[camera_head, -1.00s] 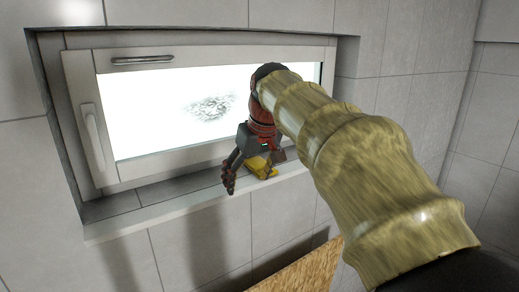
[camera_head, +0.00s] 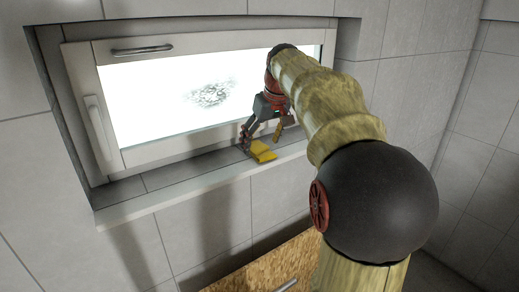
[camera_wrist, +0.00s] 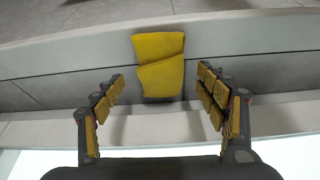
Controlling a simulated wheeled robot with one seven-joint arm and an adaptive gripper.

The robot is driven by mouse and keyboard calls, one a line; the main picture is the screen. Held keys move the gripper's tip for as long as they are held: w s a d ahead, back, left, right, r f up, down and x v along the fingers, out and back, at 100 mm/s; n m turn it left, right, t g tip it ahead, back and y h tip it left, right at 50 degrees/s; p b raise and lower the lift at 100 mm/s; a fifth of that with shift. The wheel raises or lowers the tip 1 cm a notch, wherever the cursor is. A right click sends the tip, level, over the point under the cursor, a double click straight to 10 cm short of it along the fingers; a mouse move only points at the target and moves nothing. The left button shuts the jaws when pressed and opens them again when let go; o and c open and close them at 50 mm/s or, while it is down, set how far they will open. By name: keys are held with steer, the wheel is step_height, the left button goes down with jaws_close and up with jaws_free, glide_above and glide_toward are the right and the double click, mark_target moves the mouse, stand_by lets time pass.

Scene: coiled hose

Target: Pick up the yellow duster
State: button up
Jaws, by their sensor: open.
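The yellow duster (camera_head: 262,152) lies folded on the window sill, near the sill's front edge. In the wrist view the duster (camera_wrist: 159,64) sits ahead of the fingertips, centred between their lines. My gripper (camera_head: 262,132) is open and empty, just above the sill and close to the duster. In the wrist view its two fingers (camera_wrist: 160,82) are spread wide with yellow pads, one to each side of the duster's near end. A clear gap shows between each finger and the duster.
The tiled window sill (camera_head: 160,194) is otherwise bare, with free room to the left. Behind it stands a bright window with a white frame (camera_head: 79,100) and a dark smudge (camera_head: 212,95) on the glass. A wooden board (camera_head: 250,268) is below the sill.

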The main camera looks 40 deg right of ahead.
steer(key=shift+x, duration=0.75)
steer(key=shift+c, duration=0.2)
steer(key=c, duration=1.1)
steer(key=shift+r, duration=0.1)
